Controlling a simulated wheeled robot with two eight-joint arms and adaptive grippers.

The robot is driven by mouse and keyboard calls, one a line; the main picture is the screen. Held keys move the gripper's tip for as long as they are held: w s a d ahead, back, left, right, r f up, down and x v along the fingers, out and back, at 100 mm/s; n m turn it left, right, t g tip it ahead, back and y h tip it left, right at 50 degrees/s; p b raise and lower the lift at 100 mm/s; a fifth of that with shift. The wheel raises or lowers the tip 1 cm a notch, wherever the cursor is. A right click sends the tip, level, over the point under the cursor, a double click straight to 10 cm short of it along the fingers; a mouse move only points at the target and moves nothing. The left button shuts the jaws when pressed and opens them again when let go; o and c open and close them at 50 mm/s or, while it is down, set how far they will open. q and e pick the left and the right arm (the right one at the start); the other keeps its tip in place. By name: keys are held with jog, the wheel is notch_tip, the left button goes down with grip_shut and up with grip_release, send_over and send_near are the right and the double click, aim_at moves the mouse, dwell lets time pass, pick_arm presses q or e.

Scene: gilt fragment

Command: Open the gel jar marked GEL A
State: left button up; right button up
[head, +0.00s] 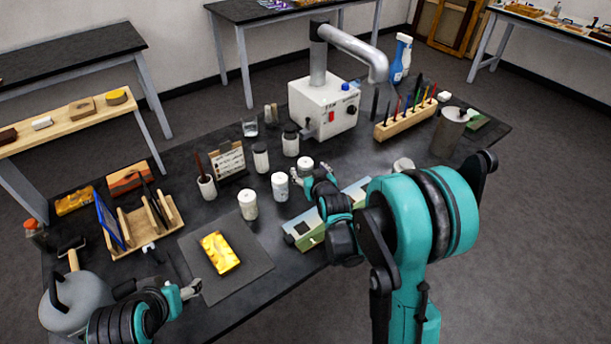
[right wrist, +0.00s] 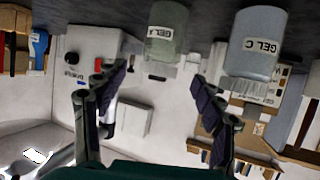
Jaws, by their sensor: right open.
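The jar marked GEL A (right wrist: 168,30) shows upside down at the top of the right wrist view, pale green-grey. My right gripper (right wrist: 160,95) is open and empty, its fingers spread either side of the line to the jar, which is beyond the fingertips. In the head view my right gripper (head: 310,180) is close to a white-lidded jar (head: 306,164), seemingly GEL A; its label is not readable there. My left gripper (head: 189,289) is low at the left, by the grey mat (head: 255,262); its finger opening is unclear.
A jar marked GEL C (right wrist: 258,45) stands beside GEL A. More pale jars (head: 248,205) are left of my right gripper. A white box with a pipe (head: 322,112) stands behind. A gilt piece (head: 219,252) is on the mat.

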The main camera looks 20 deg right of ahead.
aim_at(306, 163)
jog(key=b+x, duration=0.1)
jog(key=x, duration=0.1)
jog(key=b+x, duration=0.1)
jog(key=x, duration=0.2)
jog(key=shift+w+f, duration=0.2)
jog(key=shift+f, duration=0.15)
jog(key=shift+s+r, duration=0.1)
jog(key=shift+r, duration=0.05)
jog(key=shift+c, duration=0.9)
jog(key=c, duration=1.3)
jog(key=shift+r+p, duration=0.45)
jog(key=shift+r, duration=0.2)
notch_tip(306, 163, up, 3)
jog(key=shift+f+p, duration=0.1)
jog(key=shift+p, duration=0.65)
jog(key=d+r+p, duration=0.1)
jog(key=d+r, duration=0.1)
jog(key=d, duration=0.2)
jog(key=s+d+r+p, duration=0.1)
jog(key=d+r, duration=0.1)
jog(key=d, duration=0.1)
jog(key=s+d+r+p, duration=0.1)
jog(key=d+r, duration=0.1)
jog(key=d, duration=0.2)
jog(key=shift+s+d+r, duration=0.1)
jog(key=shift+d+r, duration=0.2)
jog(key=shift+r, duration=0.1)
